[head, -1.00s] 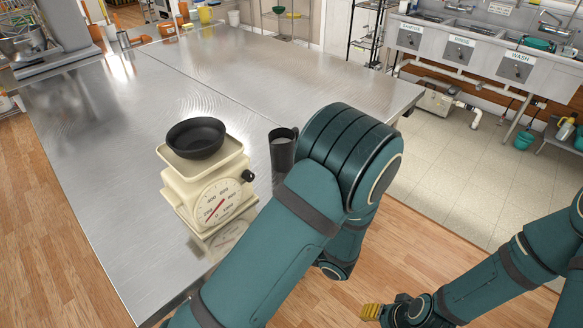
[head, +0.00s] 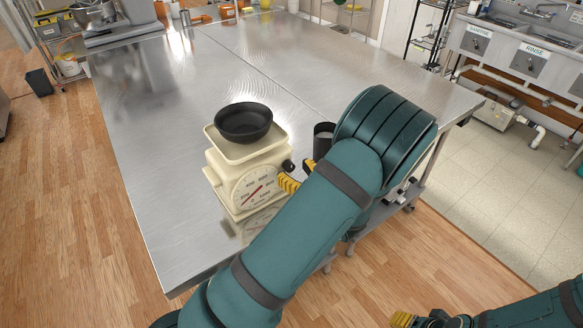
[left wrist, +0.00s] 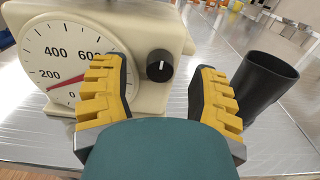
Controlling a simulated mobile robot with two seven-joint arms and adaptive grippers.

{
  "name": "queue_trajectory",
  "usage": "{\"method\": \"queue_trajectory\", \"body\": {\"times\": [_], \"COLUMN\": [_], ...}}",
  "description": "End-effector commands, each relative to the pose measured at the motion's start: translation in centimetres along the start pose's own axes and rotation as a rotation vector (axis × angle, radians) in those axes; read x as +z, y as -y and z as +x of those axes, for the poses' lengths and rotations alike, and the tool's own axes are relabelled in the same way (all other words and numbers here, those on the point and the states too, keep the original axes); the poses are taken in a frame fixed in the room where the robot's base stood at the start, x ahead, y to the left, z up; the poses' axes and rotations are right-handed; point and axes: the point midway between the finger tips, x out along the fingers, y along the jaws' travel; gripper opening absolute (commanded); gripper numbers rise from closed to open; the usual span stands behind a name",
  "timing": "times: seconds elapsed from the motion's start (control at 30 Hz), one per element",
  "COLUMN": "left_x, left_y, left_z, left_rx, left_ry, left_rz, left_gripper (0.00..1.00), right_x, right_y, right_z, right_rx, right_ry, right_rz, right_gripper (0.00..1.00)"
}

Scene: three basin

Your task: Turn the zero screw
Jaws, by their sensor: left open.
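The zero screw is a black knob (head: 289,166) on the right side of a cream scale (head: 236,172). In the left wrist view the knob (left wrist: 160,66) shows a white mark, beside the dial with its red needle (left wrist: 66,82). A black bowl (head: 243,122) sits on the scale's pan. My left gripper (left wrist: 160,95) is open, its yellow-padded fingers apart, with the knob seen between them and a little beyond. It seems not to touch the knob. In the head view my left arm hides most of this gripper. My right gripper (head: 404,320) is at the bottom edge, away from the table.
A black cup (head: 323,141) stands on the steel table (head: 160,150) just right of the scale, close to my left gripper's right finger. The table left of the scale is clear. Sinks (head: 520,55) stand at the back right.

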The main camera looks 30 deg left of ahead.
Motion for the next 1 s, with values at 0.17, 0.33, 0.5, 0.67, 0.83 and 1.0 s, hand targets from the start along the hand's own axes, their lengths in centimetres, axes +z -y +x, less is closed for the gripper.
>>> {"method": "queue_trajectory", "body": {"times": [0.17,0.33,0.5,0.67,0.83,1.0], "left_x": [0.0,0.0,0.0,0.0,0.0,0.0], "left_y": [0.0,0.0,0.0,0.0,0.0,0.0], "left_z": [1.6,1.9,1.9,1.9,1.9,1.9], "left_rx": [0.001,-0.001,-0.001,-0.001,-0.001,0.0], "left_ry": [-0.001,-0.001,0.0,0.0,0.0,0.0], "left_rz": [0.0,0.0,0.0,0.0,0.0,0.004], "left_gripper": [0.6,0.6,0.6,0.13,0.0,0.0], "right_x": [0.0,0.0,0.0,0.0,0.0,0.0], "right_y": [0.0,0.0,0.0,0.0,0.0,0.0], "right_z": [0.0,0.0,0.0,0.0,0.0,-0.1], "right_rx": [0.0,0.0,0.0,0.0,0.0,0.0], "right_ry": [0.0,0.0,0.0,0.0,0.0,0.0], "right_rz": [0.0,0.0,0.0,0.0,0.0,0.0], "right_gripper": [0.47,0.47,0.47,0.47,0.47,0.47]}}
